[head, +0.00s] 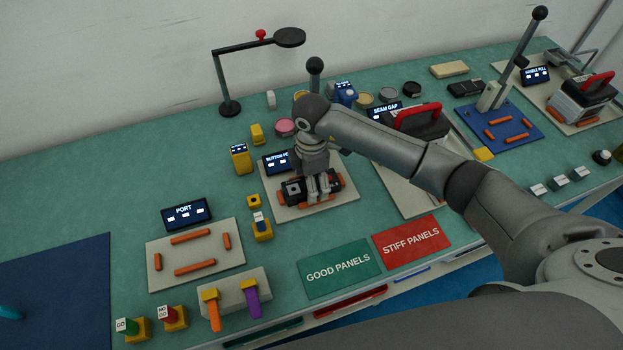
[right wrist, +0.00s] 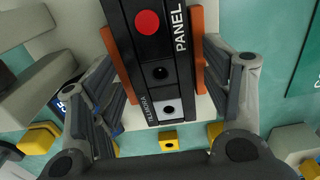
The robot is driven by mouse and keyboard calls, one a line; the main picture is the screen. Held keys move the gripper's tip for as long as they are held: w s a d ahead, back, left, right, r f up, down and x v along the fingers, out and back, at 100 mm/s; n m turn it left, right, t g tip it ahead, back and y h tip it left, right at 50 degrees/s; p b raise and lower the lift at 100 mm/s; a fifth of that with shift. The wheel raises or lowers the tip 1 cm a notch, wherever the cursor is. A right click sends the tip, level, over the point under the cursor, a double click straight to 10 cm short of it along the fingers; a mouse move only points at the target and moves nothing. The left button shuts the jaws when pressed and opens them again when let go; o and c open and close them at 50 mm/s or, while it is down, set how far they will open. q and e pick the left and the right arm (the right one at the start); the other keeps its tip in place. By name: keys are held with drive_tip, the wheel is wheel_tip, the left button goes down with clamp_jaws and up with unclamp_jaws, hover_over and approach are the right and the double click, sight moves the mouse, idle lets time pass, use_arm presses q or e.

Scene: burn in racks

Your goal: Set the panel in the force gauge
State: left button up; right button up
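The panel (head: 297,190), a dark block with buttons, lies among orange strips on the pale plate of the force gauge (head: 345,198), whose display (head: 276,163) reads "BUTTON FO…", partly hidden. My right gripper (head: 318,192) is down over the panel, hiding part of it. In the right wrist view the panel (right wrist: 157,60) shows a red button, a dark one and a pale one. My right gripper's fingers (right wrist: 165,95) are spread on either side of it, with gaps, so it is open. My left gripper is not in view.
A ball-topped lever (head: 315,66) stands behind my right gripper. The port plate (head: 160,278) with orange strips is empty at left. Green good-panels (head: 341,270) and red stiff-panels (head: 411,240) mats lie in front. The seam gap station (head: 405,190) is at right, partly behind my arm.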

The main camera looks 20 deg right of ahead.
idle(0.3)
wheel_tip(320, 180, up, 12)
idle(0.4)
